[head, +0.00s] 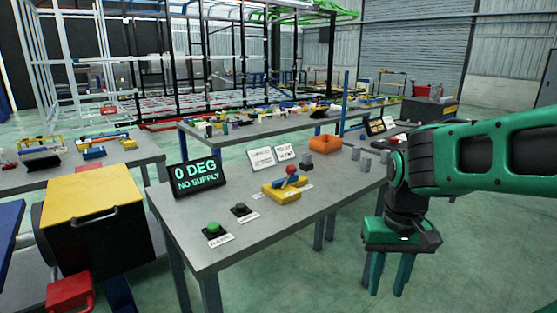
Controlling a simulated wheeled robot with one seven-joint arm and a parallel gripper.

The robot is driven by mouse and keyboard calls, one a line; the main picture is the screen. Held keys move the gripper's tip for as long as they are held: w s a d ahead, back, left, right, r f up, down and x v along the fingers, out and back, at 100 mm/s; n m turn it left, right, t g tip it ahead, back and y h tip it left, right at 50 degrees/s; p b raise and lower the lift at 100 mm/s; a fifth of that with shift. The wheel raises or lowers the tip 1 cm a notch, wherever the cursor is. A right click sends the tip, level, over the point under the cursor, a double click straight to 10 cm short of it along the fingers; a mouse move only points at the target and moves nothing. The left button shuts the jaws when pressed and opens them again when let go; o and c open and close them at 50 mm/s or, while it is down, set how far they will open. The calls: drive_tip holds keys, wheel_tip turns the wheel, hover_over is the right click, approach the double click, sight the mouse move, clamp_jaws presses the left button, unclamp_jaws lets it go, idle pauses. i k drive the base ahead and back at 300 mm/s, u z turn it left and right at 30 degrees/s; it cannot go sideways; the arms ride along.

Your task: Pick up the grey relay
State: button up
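Several small grey blocks stand on the near grey table. One dark grey block (307,161) stands behind the yellow fixture. Lighter grey pieces (366,165) stand at the table's right end, close to my arm. I cannot tell which of these is the grey relay. My gripper (388,289) hangs pointing down in front of the table's right end, apart from the blocks. Its two green fingers are spread with nothing visible between them. My arm hides part of the table's right end.
The near table (220,246) carries a "0 DEG NO SUPPLY" display (197,174), a green button (213,229), a black button (240,209), a yellow fixture (282,194) with a red knob, and an orange bin (325,142). A yellow-topped box (92,203) stands left.

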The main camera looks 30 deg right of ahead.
sight(306, 158)
drive_tip(key=z, duration=0.25)
drive_tip(key=i, duration=1.1)
drive_tip(key=z, duration=0.8)
drive_tip(key=i, duration=0.45)
drive_tip(key=z, duration=0.25)
